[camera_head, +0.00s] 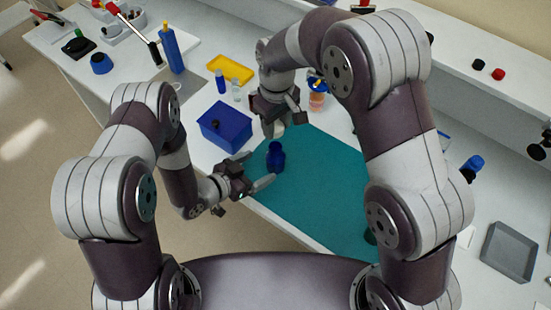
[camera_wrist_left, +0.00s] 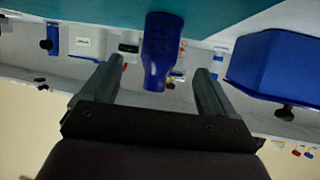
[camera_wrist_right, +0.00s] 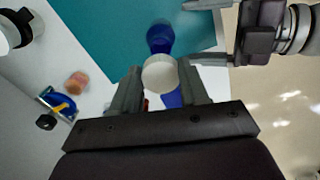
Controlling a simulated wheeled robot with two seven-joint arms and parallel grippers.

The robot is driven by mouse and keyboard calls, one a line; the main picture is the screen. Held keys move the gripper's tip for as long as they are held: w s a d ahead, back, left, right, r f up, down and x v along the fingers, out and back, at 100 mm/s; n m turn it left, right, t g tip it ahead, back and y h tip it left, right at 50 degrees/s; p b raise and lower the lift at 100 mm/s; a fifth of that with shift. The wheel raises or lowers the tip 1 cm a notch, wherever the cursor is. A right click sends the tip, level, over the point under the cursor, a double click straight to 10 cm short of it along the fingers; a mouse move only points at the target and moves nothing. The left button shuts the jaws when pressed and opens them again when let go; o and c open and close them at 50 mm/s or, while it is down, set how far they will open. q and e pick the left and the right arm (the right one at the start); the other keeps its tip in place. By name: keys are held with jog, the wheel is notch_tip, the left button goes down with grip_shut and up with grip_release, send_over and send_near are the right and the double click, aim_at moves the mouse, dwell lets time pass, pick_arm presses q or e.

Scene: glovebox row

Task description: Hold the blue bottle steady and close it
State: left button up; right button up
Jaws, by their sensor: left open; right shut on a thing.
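The blue bottle (camera_head: 275,156) stands upright on the teal mat (camera_head: 320,188), near the mat's left corner. It also shows in the left wrist view (camera_wrist_left: 162,50) and the right wrist view (camera_wrist_right: 160,38). My left gripper (camera_head: 258,170) is open beside the bottle, its fingers pointing at it; in the left wrist view the bottle lies between and beyond the fingertips, not gripped. My right gripper (camera_wrist_right: 160,75) is shut on a round white cap (camera_wrist_right: 160,72), held apart from the bottle. In the head view the right gripper (camera_head: 283,122) is above and behind the bottle, and the cap is mostly hidden.
A blue box (camera_head: 224,125) stands left of the mat, close to both grippers. A yellow tray (camera_head: 232,69), small bottles and an orange-labelled jar (camera_head: 317,98) stand behind. A grey tray (camera_head: 510,251) lies at right. The mat's middle is clear.

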pick_arm(q)
jog(key=x, duration=0.6)
jog(key=shift+w+d, duration=0.1)
jog(key=shift+d, duration=0.05)
jog(key=c, duration=1.6)
pick_arm(e)
send_over(277, 143)
jog(key=s, duration=0.2)
jog(key=shift+w+f, duration=0.15)
jog(key=shift+f, duration=2.35)
jog(key=shift+f, duration=0.85)
pick_arm(q)
grip_shut()
pick_arm(e)
jog(key=shift+f, duration=0.6)
